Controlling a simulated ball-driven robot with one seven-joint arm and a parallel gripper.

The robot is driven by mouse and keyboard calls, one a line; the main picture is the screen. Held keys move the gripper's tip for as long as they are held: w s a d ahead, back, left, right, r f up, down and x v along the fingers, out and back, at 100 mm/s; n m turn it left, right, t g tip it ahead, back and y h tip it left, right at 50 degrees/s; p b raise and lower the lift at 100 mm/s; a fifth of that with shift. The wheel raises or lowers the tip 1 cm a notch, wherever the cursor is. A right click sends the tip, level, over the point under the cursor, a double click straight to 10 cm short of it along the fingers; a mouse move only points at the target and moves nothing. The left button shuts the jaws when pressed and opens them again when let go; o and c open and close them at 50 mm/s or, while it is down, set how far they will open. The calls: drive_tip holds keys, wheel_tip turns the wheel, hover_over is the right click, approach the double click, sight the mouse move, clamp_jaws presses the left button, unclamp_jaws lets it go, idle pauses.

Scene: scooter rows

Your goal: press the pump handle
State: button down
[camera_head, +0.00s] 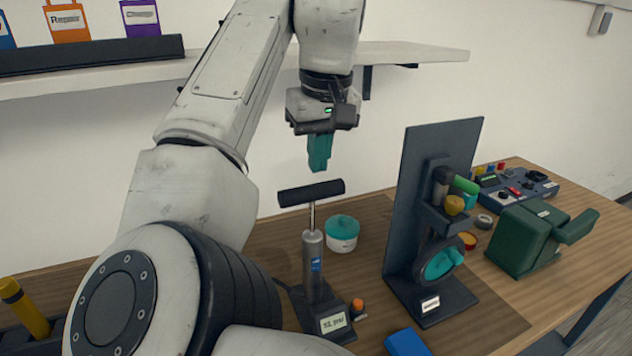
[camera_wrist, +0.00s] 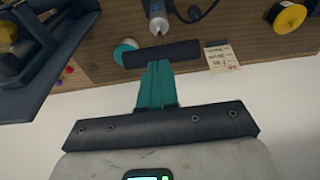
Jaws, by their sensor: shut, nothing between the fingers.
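The pump has a black T-shaped handle (camera_head: 311,193) on a thin metal rod, raised above a grey cylinder (camera_head: 313,262) standing on the wooden bench. A small display (camera_head: 333,322) sits at its foot. My gripper (camera_head: 319,160), with teal fingers, is shut and empty, pointing down a little above the handle. In the wrist view the shut fingers (camera_wrist: 156,72) overlap the middle of the handle (camera_wrist: 162,54). A gap shows between fingertips and handle in the head view.
A white tub with a teal lid (camera_head: 342,234) stands right of the pump. A dark upright panel with fittings (camera_head: 425,190) stands further right, then a green device (camera_head: 525,240). A wall shelf (camera_head: 420,52) runs behind my arm. A note (camera_wrist: 222,58) lies near the handle in the wrist view.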

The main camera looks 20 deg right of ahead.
drive_tip(key=shift+v, duration=0.9)
idle(0.8)
